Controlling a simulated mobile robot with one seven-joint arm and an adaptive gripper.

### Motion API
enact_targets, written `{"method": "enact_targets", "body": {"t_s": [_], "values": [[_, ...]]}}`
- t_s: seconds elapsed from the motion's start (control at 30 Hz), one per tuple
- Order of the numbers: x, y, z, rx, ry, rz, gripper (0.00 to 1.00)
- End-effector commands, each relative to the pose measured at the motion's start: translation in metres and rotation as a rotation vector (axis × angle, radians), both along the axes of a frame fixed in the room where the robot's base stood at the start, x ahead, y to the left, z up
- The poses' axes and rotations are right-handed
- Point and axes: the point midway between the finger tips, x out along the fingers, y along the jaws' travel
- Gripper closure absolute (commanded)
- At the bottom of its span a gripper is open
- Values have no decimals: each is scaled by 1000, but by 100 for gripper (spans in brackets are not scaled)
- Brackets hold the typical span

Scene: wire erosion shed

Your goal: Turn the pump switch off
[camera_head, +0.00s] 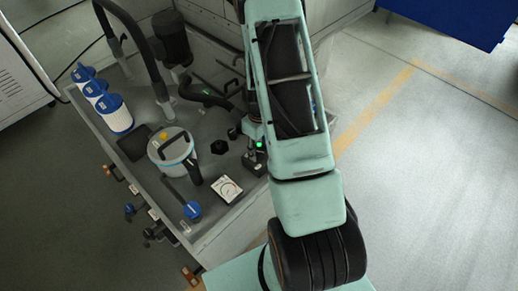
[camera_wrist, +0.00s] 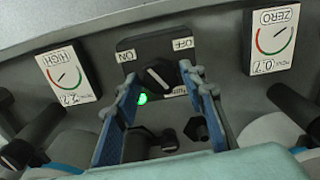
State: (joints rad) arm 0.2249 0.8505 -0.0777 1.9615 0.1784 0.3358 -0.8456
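The pump switch (camera_wrist: 158,74) is a black rotary knob with a pale line, on a dark plate marked ON at left and OFF at right in the wrist view. A green lamp (camera_wrist: 142,98) beside it is lit. It also shows green in the head view (camera_head: 259,144), beside my arm. My gripper (camera_wrist: 158,76) is open, with one blue-padded finger on each side of the knob. I cannot tell whether the fingers touch it. The knob's pointing end is unclear. In the head view, my arm hides the gripper and most of the switch.
Two gauges, HIGH (camera_wrist: 68,76) and ZERO (camera_wrist: 271,38), flank the switch. On the grey tank top (camera_head: 228,215) stand a lidded canister (camera_head: 170,145), black hoses (camera_head: 150,60) and blue-capped white filters (camera_head: 115,115). Open floor (camera_head: 420,160) lies at right.

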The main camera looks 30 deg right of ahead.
Motion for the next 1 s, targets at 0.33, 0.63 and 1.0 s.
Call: {"method": "enact_targets", "body": {"t_s": [0.33,0.63,1.0], "values": [[0,0,0,0,0,-1,93],[0,0,-1,-1,0,-72,93],[1,0,-2,-1,-2,-364,93]]}}
